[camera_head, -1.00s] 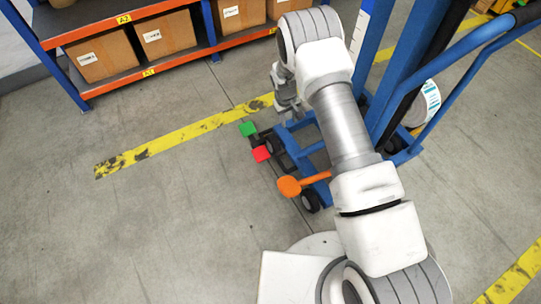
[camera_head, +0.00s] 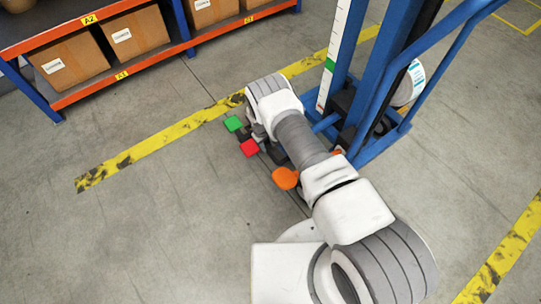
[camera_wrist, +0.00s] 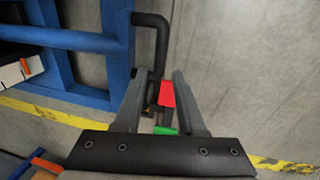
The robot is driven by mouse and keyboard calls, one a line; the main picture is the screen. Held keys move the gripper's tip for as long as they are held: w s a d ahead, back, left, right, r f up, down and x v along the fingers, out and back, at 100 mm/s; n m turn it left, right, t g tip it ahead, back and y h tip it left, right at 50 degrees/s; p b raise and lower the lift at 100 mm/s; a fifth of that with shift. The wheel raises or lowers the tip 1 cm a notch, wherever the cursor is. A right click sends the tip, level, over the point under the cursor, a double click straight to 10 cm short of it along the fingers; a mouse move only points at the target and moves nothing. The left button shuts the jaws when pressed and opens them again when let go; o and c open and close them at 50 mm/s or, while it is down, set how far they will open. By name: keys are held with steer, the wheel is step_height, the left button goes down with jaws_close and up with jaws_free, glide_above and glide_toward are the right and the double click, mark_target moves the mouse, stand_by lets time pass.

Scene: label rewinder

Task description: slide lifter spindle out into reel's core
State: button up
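The blue lifter (camera_head: 375,80) stands right of my arm in the head view. Part of its blue frame shows at the left of the wrist view (camera_wrist: 85,45). A white reel (camera_head: 410,83) is partly visible behind its mast. I cannot make out the spindle or the reel's core. A green pad (camera_head: 233,123), a red pad (camera_head: 249,148) and an orange knob (camera_head: 285,178) sit low by the lifter. My gripper (camera_wrist: 159,78) is open and empty, pointing at the red pad (camera_wrist: 167,93) and green pad (camera_wrist: 165,131), with a black bent bar (camera_wrist: 152,20) between its fingertips or beyond them.
A shelf (camera_head: 110,75) with cardboard boxes stands at the upper left. A white scale strip (camera_head: 335,45) with a green mark runs up the mast. Yellow floor lines (camera_head: 150,145) cross the concrete. The floor at left is clear.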

mark_target(271, 154)
steer(key=f+b, duration=0.1)
steer(key=f, duration=0.1)
steer(key=f+b, duration=0.1)
steer(key=f, duration=0.2)
steer(key=w+d+f+b, duration=0.1)
steer(key=f, duration=0.2)
steer(key=shift+d, duration=0.1)
jaws_close()
stand_by(1.2)
